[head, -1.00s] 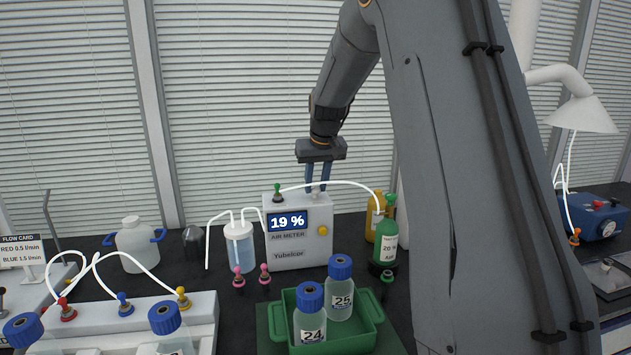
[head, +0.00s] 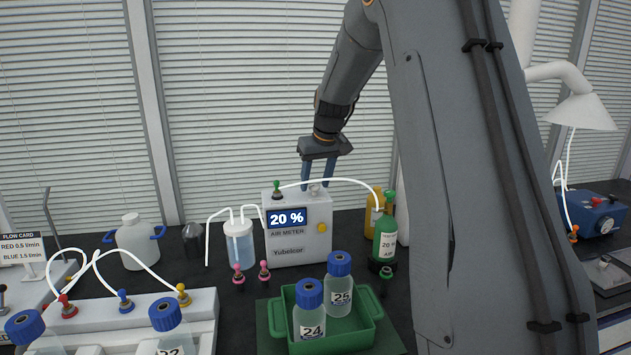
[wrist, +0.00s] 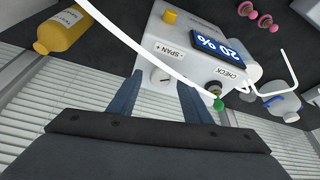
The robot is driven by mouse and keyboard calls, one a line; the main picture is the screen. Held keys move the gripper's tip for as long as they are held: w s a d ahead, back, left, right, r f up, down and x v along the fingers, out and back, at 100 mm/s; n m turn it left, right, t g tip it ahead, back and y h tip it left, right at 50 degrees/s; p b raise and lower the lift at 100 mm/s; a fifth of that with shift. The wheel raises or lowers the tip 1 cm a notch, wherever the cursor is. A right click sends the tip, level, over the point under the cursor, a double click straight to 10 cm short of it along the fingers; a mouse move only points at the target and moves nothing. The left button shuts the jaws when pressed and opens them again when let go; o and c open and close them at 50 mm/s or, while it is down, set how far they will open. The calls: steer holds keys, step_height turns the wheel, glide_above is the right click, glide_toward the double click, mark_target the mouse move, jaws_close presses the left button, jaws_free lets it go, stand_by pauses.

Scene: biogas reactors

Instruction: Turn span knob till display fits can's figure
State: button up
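The air meter (head: 298,245) is a white box on the bench. Its display (head: 287,218) reads 20 %, also in the wrist view (wrist: 212,48). The span knob (head: 316,188) is on its top; in the wrist view the knob (wrist: 161,76) sits beside the SPAN + label. The green can (head: 386,238) right of the meter carries a label that seems to read 20 %. My gripper (head: 318,184) points down over the knob. Its blue fingers are spread either side of the knob, with gaps visible in the wrist view (wrist: 162,82).
A white hose arches from the green check fitting (head: 277,188) to the green can, close by my fingers. A yellow can (head: 374,222) stands behind. A green tray (head: 372,332) with bottles 24 and 25 is in front. A wash bottle (head: 239,245) stands left.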

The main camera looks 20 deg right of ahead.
steer(key=b+v, duration=0.2)
steer(key=v, duration=0.5)
steer(key=shift+r, duration=0.4)
steer(key=shift+s, duration=0.15)
